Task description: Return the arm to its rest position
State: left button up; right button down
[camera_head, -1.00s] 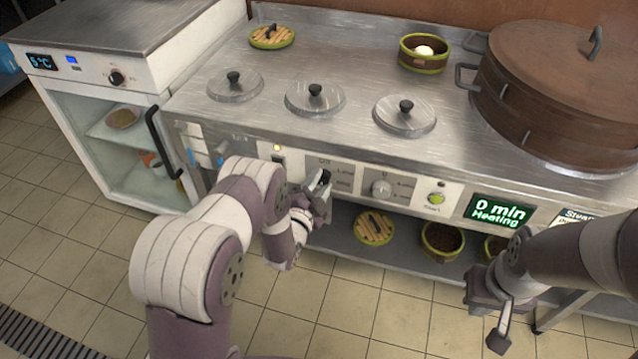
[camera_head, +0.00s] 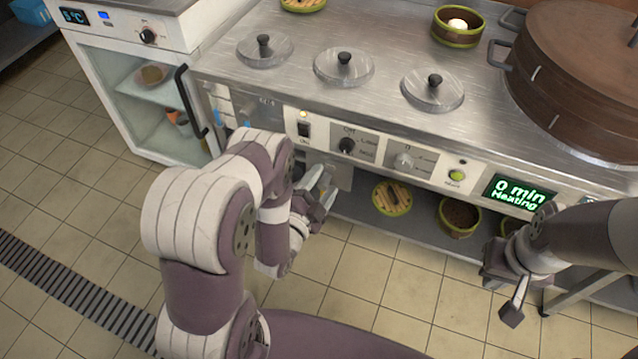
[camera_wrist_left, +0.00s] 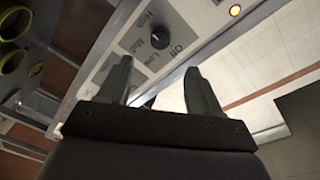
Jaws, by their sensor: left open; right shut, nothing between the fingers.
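My left gripper (camera_head: 322,190) is open and empty in front of the stove's panel, below and left of the black knob (camera_head: 346,146), apart from it. In the left wrist view its two fingers (camera_wrist_left: 157,75) stand spread, with the black knob (camera_wrist_left: 159,42) beyond them and nothing between them. My left arm is bent, its elbow at the lower left of the head view. My right gripper (camera_head: 510,290) is shut and empty at the right, below the green display (camera_head: 518,193), in front of the lower shelf.
The steel stove (camera_head: 400,45) carries three lidded wells and a large brown steamer (camera_head: 575,80). A lower shelf (camera_head: 350,210) holds a slatted lid (camera_head: 392,197) and a green-rimmed basket (camera_head: 459,217). A glass-door fridge (camera_head: 150,95) stands left. Tiled floor (camera_head: 70,190) is open at the left.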

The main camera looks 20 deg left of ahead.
pick_arm(q)
jog(key=shift+s+a, duration=0.1)
jog(key=shift+s, duration=0.75)
